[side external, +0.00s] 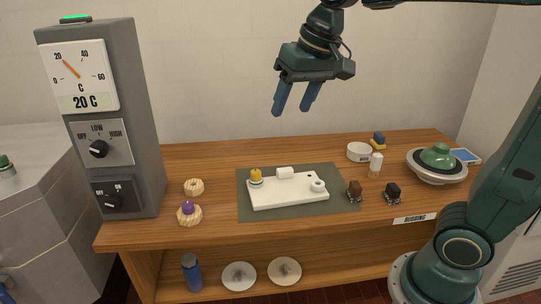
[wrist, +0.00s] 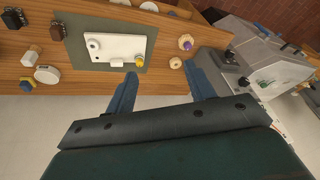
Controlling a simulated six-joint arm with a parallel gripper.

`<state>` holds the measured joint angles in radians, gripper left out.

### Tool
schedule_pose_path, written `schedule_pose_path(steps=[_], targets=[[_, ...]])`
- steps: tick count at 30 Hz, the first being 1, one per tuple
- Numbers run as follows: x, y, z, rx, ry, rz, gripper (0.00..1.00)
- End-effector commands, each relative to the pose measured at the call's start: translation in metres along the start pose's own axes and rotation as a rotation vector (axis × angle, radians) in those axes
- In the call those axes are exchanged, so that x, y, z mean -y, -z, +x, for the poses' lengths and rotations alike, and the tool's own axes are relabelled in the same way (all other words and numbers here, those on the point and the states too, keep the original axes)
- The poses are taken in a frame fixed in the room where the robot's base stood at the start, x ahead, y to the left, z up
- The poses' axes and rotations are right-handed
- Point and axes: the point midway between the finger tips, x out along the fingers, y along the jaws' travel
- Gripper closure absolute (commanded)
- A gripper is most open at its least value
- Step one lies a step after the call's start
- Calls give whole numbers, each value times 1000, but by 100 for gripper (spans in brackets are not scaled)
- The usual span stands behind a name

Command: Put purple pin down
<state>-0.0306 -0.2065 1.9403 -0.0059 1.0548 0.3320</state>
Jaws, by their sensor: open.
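The purple pin (side external: 187,207) sits upright in a pale scalloped ring (side external: 189,218) near the left front of the wooden table; it also shows in the wrist view (wrist: 187,44). My gripper (side external: 294,110) is open and empty, high above the table's middle with its fingers pointing down. Its two blue fingers (wrist: 160,70) are spread apart in the wrist view. Nothing lies between the fingers, and the pin is well below and to the left of them in the side view.
A white plate (side external: 290,196) with a yellow knob (side external: 256,175) lies on a grey mat (side external: 346,208). A second ring (side external: 194,187) lies behind the pin's ring. A tall grey control column (side external: 136,130) stands at the left. A green-topped dish (side external: 438,163) stands at the right.

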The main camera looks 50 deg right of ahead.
Motion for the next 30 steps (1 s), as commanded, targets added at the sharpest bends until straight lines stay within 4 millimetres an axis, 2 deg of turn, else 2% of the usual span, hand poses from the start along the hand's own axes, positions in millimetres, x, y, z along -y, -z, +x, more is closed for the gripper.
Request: schedule_pose_path(steps=[1, 8, 12, 18, 24, 30], targets=[[-6, -14, -4, -12, 3, -19, 46], [-28, -70, -9, -61, 10, -124, 46], [-41, -104, -5, -90, 11, -187, 46], [-55, -143, 4, -125, 9, -261, 46], [-61, -160, 11, -140, 7, -295, 46], [-62, -161, 12, -140, 7, -300, 46]])
